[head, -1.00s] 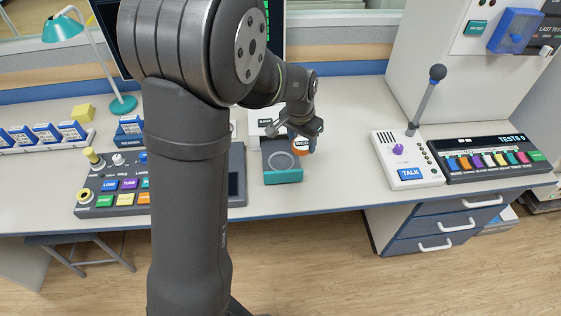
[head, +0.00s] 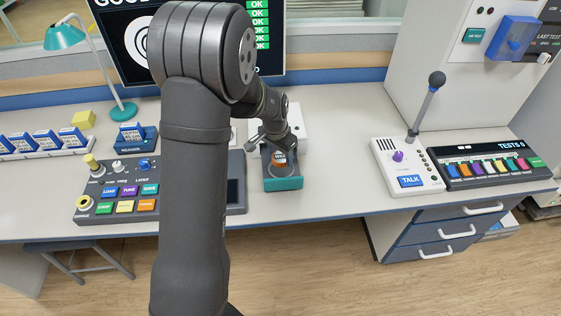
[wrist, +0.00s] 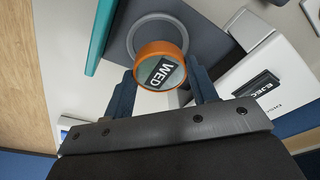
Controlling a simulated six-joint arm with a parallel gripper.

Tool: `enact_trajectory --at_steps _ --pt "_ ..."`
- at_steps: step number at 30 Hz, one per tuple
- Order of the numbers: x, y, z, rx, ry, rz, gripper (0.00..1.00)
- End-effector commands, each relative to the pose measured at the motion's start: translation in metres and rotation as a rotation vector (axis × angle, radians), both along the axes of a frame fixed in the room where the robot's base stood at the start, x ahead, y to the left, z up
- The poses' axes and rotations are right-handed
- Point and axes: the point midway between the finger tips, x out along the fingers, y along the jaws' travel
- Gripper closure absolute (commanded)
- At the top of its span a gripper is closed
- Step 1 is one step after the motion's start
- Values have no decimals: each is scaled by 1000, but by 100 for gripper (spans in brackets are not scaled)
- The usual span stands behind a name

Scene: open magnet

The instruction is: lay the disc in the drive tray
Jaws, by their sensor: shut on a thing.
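The disc is orange-rimmed with a grey top and a black "WED" label; in the wrist view the disc (wrist: 160,68) sits between my gripper's (wrist: 162,88) two dark fingers, which are shut on it. The drive tray (head: 284,184) is a teal-fronted drawer extending from the white drive; its teal front also shows in the wrist view (wrist: 102,35). A pale ring marks the seat (wrist: 150,17) in the tray, partly covered by the disc. In the head view the disc (head: 279,159) is over the tray. I cannot tell whether it touches the tray.
The white drive body (head: 292,121) with an eject button (wrist: 258,88) stands behind the tray. A control panel (head: 150,190) is to the left, and a white talk box (head: 405,168) with a microphone is to the right. Bench space between the tray and talk box is clear.

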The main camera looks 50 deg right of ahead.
Motion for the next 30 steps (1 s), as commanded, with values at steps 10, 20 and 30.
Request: enact_trajectory --at_steps 10,20,30 --pt "0 0 -38 1 0 -1 71" --pt "-1 0 -41 1 0 -1 45" --pt "-1 0 -40 1 0 -1 26"
